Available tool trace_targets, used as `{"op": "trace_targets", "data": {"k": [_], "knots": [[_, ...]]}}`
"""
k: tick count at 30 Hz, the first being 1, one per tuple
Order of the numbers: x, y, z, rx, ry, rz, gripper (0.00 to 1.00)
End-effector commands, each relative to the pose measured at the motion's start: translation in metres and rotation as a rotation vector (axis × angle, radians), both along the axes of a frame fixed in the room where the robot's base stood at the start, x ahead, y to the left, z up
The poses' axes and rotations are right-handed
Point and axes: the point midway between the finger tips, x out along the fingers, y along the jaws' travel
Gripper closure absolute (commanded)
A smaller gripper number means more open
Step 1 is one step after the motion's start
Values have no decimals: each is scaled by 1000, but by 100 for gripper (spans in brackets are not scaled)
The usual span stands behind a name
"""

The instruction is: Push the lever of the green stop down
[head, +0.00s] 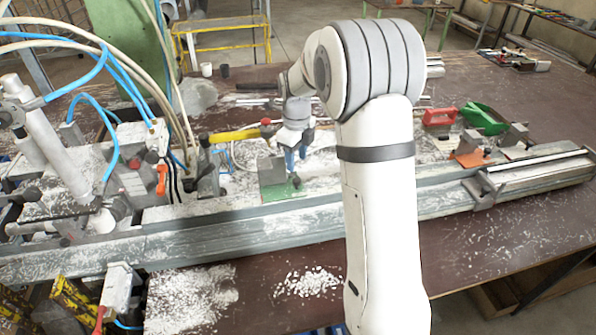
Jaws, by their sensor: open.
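The green stop (276,184) stands on the near side of the bench, against the long metal profile rail (240,220). It has an upright grey-green plate on a green base. My gripper (295,162) hangs just above and behind its right end, fingers pointing down. The fingers look blue and are apart, with nothing visible between them. The gap to the stop is too small to judge, and I cannot tell if they touch. A small dark piece (296,181) at the stop's right end may be its lever. A yellow handle (235,136) and a red knob (266,121) lie behind, to the left.
A clamp unit with blue hoses (105,130) crowds the left. An orange bracket (470,158), a red block (440,117) and a bright green part (484,119) sit to the right. White chips (308,283) lie on the brown table in front. My arm hides part of the rail.

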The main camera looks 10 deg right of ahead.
Motion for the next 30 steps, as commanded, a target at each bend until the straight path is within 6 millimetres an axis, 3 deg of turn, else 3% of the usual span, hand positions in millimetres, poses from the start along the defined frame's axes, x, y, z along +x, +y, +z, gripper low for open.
{"op": "trace_targets", "data": {"k": [15, 25, 30], "knots": [[-1, -1, -69, 0, 3, -3, 55], [0, -1, -74, 0, 0, -3, 55], [0, -1, -74, 0, 0, -3, 69]]}}
